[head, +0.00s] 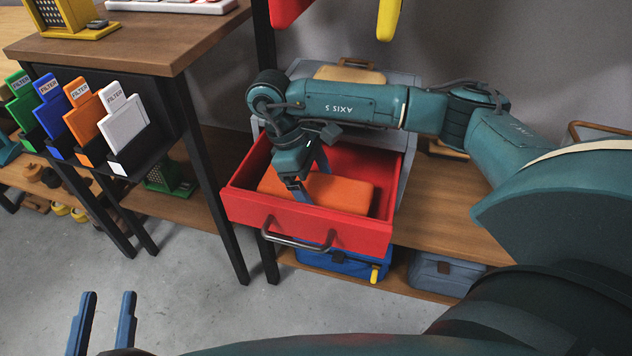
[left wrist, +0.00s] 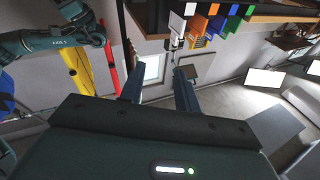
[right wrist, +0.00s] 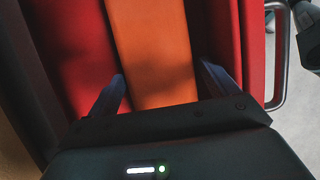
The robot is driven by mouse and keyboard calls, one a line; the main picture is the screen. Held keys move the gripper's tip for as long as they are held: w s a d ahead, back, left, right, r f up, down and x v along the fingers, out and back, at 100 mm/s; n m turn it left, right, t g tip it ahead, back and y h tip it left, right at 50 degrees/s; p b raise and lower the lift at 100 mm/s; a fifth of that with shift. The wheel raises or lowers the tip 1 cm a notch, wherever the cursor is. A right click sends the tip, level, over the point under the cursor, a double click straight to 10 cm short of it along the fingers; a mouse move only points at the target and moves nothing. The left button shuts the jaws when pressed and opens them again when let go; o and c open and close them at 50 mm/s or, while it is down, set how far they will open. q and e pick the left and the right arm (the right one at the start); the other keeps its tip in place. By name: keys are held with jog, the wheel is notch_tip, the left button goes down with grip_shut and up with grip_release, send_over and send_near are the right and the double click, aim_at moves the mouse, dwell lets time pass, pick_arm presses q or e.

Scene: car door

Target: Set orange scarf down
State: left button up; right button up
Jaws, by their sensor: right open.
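The orange scarf (head: 345,193), a flat folded orange slab, lies in the open red drawer (head: 375,235). In the right wrist view the scarf (right wrist: 153,45) runs between my fingertips. My right gripper (head: 307,178) reaches down into the drawer with its fingers apart. In its wrist view the right gripper (right wrist: 163,88) has one finger on each side of the scarf, with gaps beside it; it is open and does not grip it. My left gripper (head: 105,310) is open and empty, low at the left, far from the drawer.
A filter rack (head: 150,130) with several coloured filters hangs beside the wooden table (head: 130,45) at the left. Dark table legs stand close to the drawer's left side. A blue case (head: 340,262) sits below the drawer. The floor (head: 220,310) in front is clear.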

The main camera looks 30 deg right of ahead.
pick_arm(q)
jog(key=shift+a+f+g+y+p, duration=0.5)
jog(key=shift+y+p, duration=0.3)
jog(key=shift+p, duration=1.2)
pick_arm(e)
jog(key=v, duration=1.1)
jog(key=shift+r, duration=0.3)
pick_arm(q)
jog(key=shift+r, duration=0.25)
